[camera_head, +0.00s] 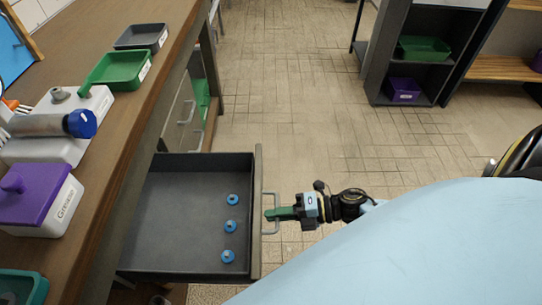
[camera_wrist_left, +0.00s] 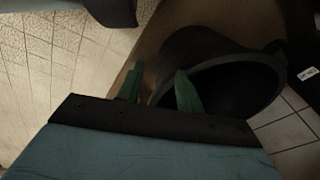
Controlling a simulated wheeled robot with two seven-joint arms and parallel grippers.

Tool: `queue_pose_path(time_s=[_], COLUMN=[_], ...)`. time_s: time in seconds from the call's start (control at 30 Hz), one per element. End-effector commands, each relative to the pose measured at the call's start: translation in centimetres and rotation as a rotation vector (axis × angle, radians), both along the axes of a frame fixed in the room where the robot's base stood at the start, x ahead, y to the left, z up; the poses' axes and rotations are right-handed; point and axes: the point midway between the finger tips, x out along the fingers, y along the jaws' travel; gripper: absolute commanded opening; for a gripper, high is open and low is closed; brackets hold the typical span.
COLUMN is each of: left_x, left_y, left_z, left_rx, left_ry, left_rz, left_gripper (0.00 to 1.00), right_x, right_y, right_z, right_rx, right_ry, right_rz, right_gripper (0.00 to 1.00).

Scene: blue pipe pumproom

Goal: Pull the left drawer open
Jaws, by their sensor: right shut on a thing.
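The left drawer (camera_head: 185,255) is pulled out from under the workbench in the head view, and its dark inside shows. Several blue ring-shaped parts (camera_head: 231,226) lie in it. Its front panel (camera_head: 257,165) carries a grey bar handle (camera_head: 277,198). My right gripper (camera_head: 271,213) has green fingers and is shut on this handle, reaching it from the right. My left gripper (camera_wrist_left: 158,88) shows only in the left wrist view. Its two green fingers are apart with nothing between them, close to a dark round container (camera_wrist_left: 207,48).
The workbench (camera_head: 140,125) runs along the left. It bears a green tray (camera_head: 116,70), a grey tray (camera_head: 141,36) and a purple-lidded grease box (camera_head: 37,200). A dark shelf (camera_head: 420,75) stands at the back right. The tiled floor between is clear.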

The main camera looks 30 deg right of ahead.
Motion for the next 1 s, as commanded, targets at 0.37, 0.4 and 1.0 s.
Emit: queue_pose_path(time_s=[0.37, 0.4, 1.0], left_x=[0.0, 0.0, -1.7], left_y=[0.0, 0.0, 0.0], left_z=[0.0, 0.0, -1.1], left_rx=[0.000, 0.000, -0.003], left_ry=[0.001, 0.001, 0.018], left_rz=[0.000, 0.000, -0.004], left_gripper=[0.36, 0.36, 0.36], right_x=[0.1, 0.1, -3.1], right_y=[0.0, 0.0, -4.6], right_z=[0.0, 0.0, 1.2], right_rx=[0.001, 0.001, -0.003], right_ry=[-0.001, -0.001, 0.005], right_rz=[-0.002, -0.002, -0.003], right_gripper=[0.25, 0.25, 0.25])
